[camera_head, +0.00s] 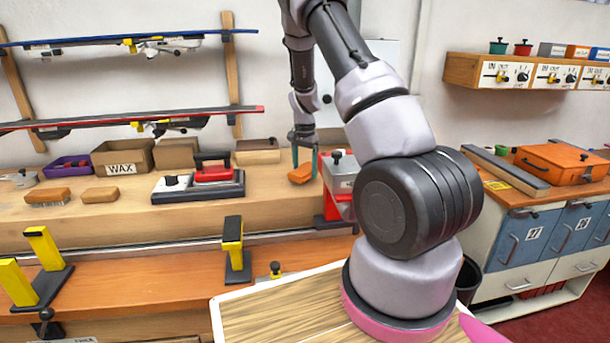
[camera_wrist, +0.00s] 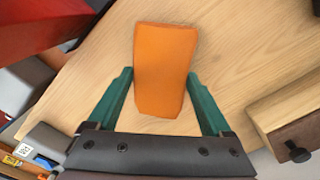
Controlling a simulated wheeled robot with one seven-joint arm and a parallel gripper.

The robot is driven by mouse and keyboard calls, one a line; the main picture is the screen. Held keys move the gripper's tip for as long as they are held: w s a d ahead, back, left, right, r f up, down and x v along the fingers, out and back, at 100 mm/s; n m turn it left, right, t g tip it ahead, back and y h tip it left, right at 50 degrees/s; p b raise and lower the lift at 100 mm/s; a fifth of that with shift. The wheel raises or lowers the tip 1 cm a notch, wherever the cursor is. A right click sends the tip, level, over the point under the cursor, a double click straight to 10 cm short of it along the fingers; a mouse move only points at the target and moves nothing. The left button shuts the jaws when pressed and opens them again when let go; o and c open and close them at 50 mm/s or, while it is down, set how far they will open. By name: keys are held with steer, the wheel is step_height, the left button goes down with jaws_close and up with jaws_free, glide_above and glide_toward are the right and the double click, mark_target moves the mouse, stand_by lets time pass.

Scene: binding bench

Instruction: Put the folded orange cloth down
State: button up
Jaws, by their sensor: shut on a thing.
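The folded orange cloth (camera_head: 302,173) is between the fingers of my gripper (camera_head: 303,158), over the back right part of the wooden bench (camera_head: 120,217). In the wrist view the cloth (camera_wrist: 165,68) is a smooth orange block, its near end between the two green fingers of my gripper (camera_wrist: 161,100). The fingers are shut on it. Light wood lies beyond and below the cloth. I cannot tell whether its underside touches the wood.
A red and grey device (camera_head: 340,175) stands just right of the cloth. A wooden block with a dark knob (camera_wrist: 290,125) shows in the wrist view. Bare bench lies in front.

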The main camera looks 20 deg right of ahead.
steer(key=shift+f, duration=1.2)
steer(key=shift+f, duration=0.15)
steer(key=o, duration=1.4)
